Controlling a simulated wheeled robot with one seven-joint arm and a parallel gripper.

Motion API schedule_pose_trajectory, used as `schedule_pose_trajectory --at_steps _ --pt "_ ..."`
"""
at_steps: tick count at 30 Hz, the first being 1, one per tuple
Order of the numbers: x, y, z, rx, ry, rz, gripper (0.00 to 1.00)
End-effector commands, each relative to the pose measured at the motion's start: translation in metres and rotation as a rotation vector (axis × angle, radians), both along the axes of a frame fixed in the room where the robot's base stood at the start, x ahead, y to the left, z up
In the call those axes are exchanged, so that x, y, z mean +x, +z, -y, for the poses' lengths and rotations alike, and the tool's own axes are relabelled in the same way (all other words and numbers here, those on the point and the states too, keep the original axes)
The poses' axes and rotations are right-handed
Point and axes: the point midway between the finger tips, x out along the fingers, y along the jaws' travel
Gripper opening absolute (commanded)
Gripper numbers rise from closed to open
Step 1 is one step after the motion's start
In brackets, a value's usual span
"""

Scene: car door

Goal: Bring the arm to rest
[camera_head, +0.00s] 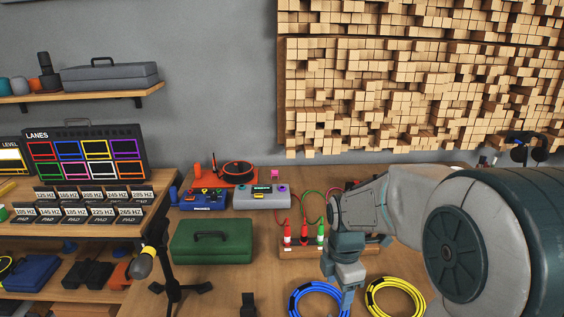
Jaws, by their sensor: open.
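My arm (400,210) reaches in from the right side of the head view, with a large grey and dark teal joint close to the camera. It bends down to my gripper (346,294), which points downward over the table. The gripper is open, with nothing seen between its fingers. It overlaps the right edge of a coiled blue cable (306,300) in the picture, and I cannot tell its height above it. A coiled yellow cable (396,296) lies to its right. My arm hides part of the table behind it.
A wooden block with red and green plugs (302,242) stands just behind the gripper. A green case (212,240), a grey box (262,197) and a microphone stand (172,285) are to the left. Shelves with labelled pads (90,205) stand far left. Headphones (527,148) hang at the back right.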

Motion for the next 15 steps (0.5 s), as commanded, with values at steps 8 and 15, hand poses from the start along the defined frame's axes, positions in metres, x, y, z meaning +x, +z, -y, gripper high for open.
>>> schedule_pose_trajectory --at_steps 8,15 --pt "-0.040 0.040 -0.001 -0.007 -0.529 0.085 0.59" --pt "-0.077 0.065 -0.002 0.052 -1.030 0.155 0.59"
